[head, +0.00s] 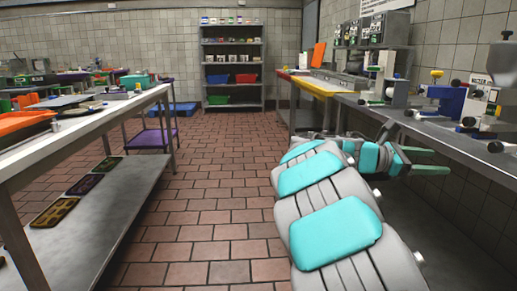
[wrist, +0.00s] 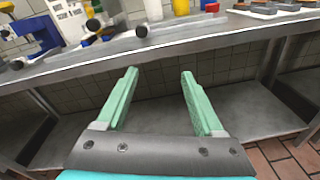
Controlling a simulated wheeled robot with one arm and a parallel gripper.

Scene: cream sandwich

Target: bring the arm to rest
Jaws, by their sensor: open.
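My arm, grey with teal pads, reaches forward along the right-hand counter in the head view. My gripper (head: 433,160) is at the counter's front edge, with its two green fingers pointing right. In the wrist view my gripper (wrist: 158,76) shows both fingers wide apart with nothing between them. The fingers point at the front edge of the steel counter (wrist: 165,42), over its lower shelf (wrist: 245,112). I cannot tell whether the fingers touch the counter.
Machines (head: 492,85) stand on the right counter (head: 415,122). A long table (head: 95,118) with a lower shelf (head: 75,205) runs along the left. The tiled aisle (head: 215,170) between them is clear, with a shelf rack (head: 232,62) at the back.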

